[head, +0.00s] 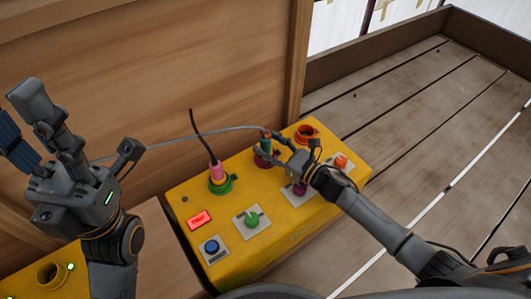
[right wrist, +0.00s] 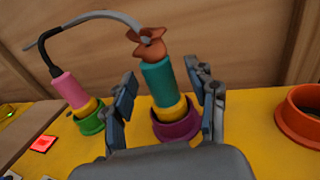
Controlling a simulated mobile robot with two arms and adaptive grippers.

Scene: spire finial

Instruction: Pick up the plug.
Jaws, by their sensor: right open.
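A teal plug (right wrist: 160,84) with a yellow lower part and an orange-brown lobed top stands in a purple ring socket (right wrist: 177,131). A grey cable runs from its top. A pink plug (right wrist: 70,90) with a black cord stands in a green ring socket (right wrist: 91,121) to its left; it also shows in the head view (head: 215,170). My right gripper (head: 268,147) is open, its fingers on either side of the teal plug in the right wrist view (right wrist: 163,98). Contact cannot be told. My left gripper (head: 80,135) is open and empty at the left, away from the plugs.
The yellow panel box (head: 270,225) carries a lit red display (head: 199,219), a blue button (head: 211,247), a green knob (head: 252,219) and an empty orange ring socket (head: 305,132). A wooden wall (head: 150,70) rises behind. Plank flooring (head: 420,130) at the right is clear.

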